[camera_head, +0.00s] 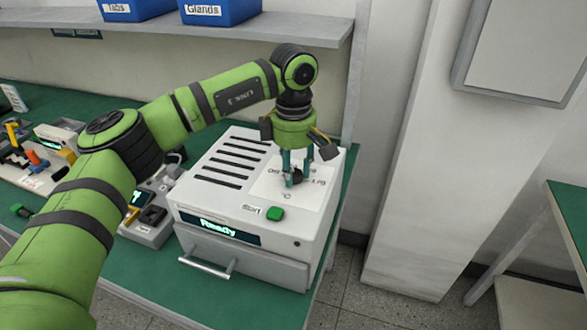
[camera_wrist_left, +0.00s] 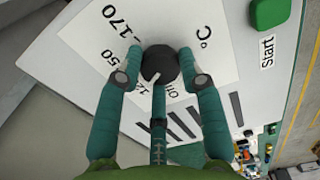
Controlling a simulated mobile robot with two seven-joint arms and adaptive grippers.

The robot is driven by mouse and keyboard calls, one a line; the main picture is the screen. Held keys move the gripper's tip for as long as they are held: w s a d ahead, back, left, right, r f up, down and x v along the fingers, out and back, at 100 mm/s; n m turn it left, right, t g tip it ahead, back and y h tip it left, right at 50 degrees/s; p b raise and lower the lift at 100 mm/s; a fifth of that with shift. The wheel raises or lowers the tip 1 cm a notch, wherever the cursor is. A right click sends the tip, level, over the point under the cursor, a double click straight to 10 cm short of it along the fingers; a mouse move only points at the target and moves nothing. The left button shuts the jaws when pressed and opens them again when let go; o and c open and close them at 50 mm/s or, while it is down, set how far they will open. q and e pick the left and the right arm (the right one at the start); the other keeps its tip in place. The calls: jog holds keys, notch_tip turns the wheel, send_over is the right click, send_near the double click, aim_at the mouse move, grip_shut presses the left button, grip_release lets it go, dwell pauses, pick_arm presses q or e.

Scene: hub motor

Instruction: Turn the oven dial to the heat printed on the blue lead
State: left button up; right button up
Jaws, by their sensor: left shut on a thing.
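The oven (camera_head: 245,205) is a white box with a green Start button (camera_head: 275,213), and its display reads "Ready". Its black dial (camera_wrist_left: 160,63) sits on a white scale plate (camera_wrist_left: 85,40). My left gripper (camera_head: 295,172) points down from above, its teal fingers shut on the dial from both sides. In the left wrist view a pale pointer mark shows on the dial's lower edge, near "Off" and a partly hidden number. "170" is readable there; other numbers are partly covered by fingers. I cannot make out a blue lead or its print in either view.
A green-topped bench (camera_head: 180,290) carries the oven, with a grey device (camera_head: 150,225) and several small tools at left. A shelf (camera_head: 290,28) above holds blue bins (camera_head: 220,10). A pillar stands right of the oven, and another bench (camera_head: 572,210) at far right.

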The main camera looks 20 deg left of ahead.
aim_at(293, 173)
pick_arm(q)
jog(key=shift+f+m, duration=0.1)
jog(key=shift+m, duration=0.2)
jog(key=o, duration=1.2)
jog(key=shift+c, duration=0.2)
jog(key=shift+r, duration=0.3)
notch_tip(293, 173, up, 12)
jog(key=shift+f, duration=0.25)
